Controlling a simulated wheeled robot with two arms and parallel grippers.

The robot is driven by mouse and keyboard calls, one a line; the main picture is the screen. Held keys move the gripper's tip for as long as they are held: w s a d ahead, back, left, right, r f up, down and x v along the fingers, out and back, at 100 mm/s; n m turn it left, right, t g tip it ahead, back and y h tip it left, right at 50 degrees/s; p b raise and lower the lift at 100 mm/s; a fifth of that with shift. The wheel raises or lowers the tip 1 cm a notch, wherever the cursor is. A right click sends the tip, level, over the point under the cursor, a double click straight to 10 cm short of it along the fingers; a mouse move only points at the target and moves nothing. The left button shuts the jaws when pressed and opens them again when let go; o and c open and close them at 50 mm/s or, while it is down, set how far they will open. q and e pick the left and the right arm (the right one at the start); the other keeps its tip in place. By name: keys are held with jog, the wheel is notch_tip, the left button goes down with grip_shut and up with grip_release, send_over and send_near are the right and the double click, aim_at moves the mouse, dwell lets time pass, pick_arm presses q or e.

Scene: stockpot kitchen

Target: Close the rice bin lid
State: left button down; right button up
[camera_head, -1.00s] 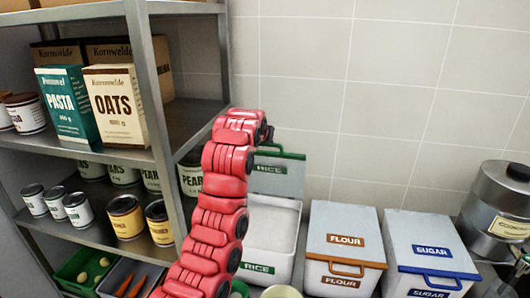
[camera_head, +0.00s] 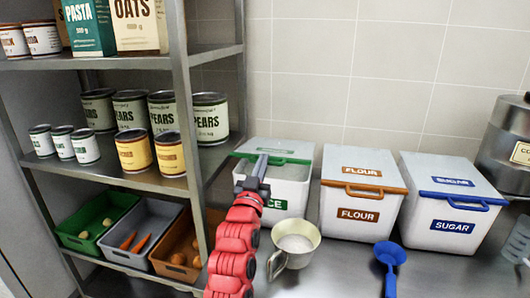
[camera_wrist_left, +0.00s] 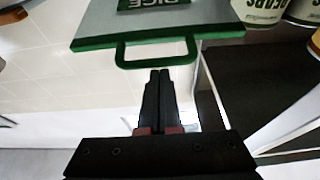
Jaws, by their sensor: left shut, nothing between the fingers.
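The rice bin (camera_head: 290,190) is a white box against the wall, left of the flour bin. Its green-edged lid (camera_head: 298,160) looks partly open, its front edge above the bin's front rim; my arm hides part of it. In the left wrist view, the lid (camera_wrist_left: 160,24) shows its label and a green loop handle (camera_wrist_left: 122,54). My left gripper (camera_head: 262,160) is shut and empty, over the front of the bin at the lid's edge. Its fingertips (camera_wrist_left: 160,75) are close to the handle; I cannot tell whether they touch. My right gripper is not in view.
A metal shelf with cans and crates (camera_head: 118,240) stands close on the left. A cream pot (camera_head: 294,243) and a blue scoop (camera_head: 389,262) are on the counter in front. The flour bin (camera_head: 362,208) and sugar bin (camera_head: 448,218) stand closed on the right.

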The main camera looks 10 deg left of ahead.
pick_arm(q)
notch_tip(320, 180, down, 8)
jog(key=t+b, duration=0.1)
jog(key=b, duration=0.2)
jog(key=shift+s, duration=0.45)
jog(key=shift+r, duration=0.15)
